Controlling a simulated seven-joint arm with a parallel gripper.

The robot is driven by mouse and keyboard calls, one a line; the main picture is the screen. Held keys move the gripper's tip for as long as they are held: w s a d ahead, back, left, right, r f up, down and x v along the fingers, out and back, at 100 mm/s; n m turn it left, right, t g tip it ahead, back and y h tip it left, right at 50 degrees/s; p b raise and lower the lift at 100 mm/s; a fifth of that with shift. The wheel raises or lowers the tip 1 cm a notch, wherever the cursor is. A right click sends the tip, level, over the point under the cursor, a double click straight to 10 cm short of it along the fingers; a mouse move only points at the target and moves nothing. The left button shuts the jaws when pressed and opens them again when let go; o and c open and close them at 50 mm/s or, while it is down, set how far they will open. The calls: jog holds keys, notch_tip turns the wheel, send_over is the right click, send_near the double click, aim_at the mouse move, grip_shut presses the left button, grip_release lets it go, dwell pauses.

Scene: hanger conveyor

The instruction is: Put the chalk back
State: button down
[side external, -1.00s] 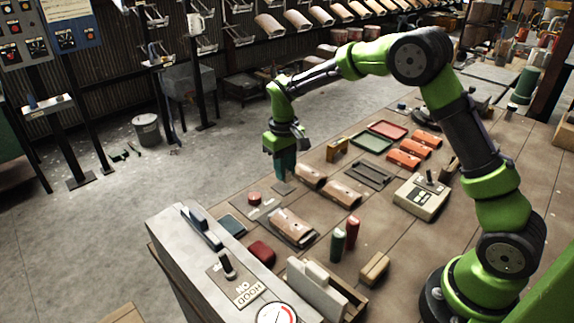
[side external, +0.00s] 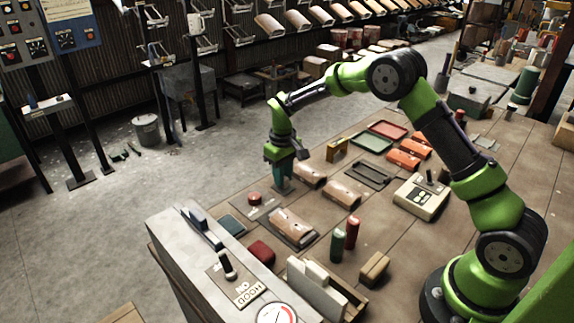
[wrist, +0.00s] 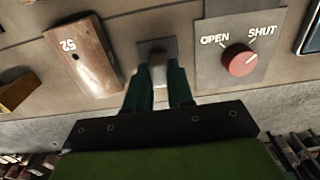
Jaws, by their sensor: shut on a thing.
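My gripper (wrist: 158,82) points down with its green fingers shut on a pale grey block (wrist: 158,68), which looks like the chalk. The block sits between the fingertips, over or on a small dark grey plate (wrist: 157,44); I cannot tell whether it touches the plate. In the side view my gripper (side external: 282,185) is low over the table's far-left edge, at that plate, and the block is hidden by the fingers.
A red knob (wrist: 239,60) on a plate marked OPEN and SHUT is to the right in the wrist view. A brown curved piece marked 52 (wrist: 84,55) is to the left. Green and red cylinders (side external: 345,240) stand nearer the front.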

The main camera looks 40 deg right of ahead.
jog(key=shift+f, duration=0.2)
jog(key=c, duration=0.9)
grip_release()
jog(key=shift+r, duration=0.15)
notch_tip(320, 180, up, 17)
jog(key=shift+f, duration=0.2)
